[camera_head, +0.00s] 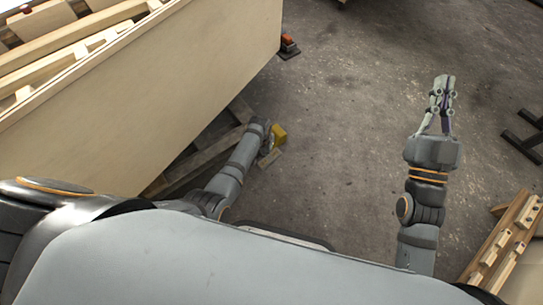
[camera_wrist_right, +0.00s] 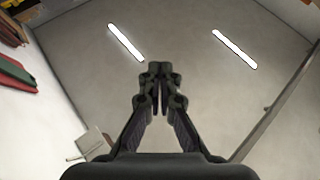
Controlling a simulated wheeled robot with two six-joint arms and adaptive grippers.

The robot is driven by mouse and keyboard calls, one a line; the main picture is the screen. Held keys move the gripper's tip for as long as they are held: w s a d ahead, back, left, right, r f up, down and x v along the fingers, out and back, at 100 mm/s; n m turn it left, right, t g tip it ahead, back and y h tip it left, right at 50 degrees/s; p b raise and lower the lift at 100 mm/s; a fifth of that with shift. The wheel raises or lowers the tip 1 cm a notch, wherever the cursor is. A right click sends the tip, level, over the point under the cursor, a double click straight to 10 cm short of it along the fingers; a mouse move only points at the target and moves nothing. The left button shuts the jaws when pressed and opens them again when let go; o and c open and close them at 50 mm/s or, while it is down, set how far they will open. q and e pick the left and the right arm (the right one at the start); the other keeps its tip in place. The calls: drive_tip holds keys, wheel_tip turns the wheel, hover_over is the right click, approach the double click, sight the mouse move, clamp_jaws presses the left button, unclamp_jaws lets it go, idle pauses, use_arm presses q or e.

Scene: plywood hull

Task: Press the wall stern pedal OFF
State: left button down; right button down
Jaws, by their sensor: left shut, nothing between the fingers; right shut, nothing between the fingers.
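A small pedal-like block (camera_head: 289,44) with an orange-red top and dark base sits on the floor by the far corner of the pale plywood hull. A yellow block (camera_head: 279,134) is low down just beyond my left wrist. I cannot tell from these views which of them is the wall stern pedal, or its on/off state. My left gripper (camera_head: 269,157) is shut beside the yellow block, mostly hidden by its wrist; I cannot tell whether they touch. My right gripper (camera_head: 445,82) is shut and empty, raised over open floor; its closed fingertips also show in the right wrist view (camera_wrist_right: 160,72).
The plywood hull panel (camera_head: 180,75) fills the upper left, with timber supports (camera_head: 205,155) beneath it, close to my left arm. A wooden rack (camera_head: 505,240) stands at lower right and dark metal legs (camera_head: 525,142) at the right edge. Concrete floor between is clear.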

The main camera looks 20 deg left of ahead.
drive_tip(key=f+g, duration=0.1)
drive_tip(key=f, duration=0.1)
drive_tip(key=w+f+g, duration=0.1)
drive_tip(key=f, duration=0.1)
drive_tip(key=shift+w+f, duration=0.15)
drive_tip(key=shift+f, duration=0.1)
idle(0.3)
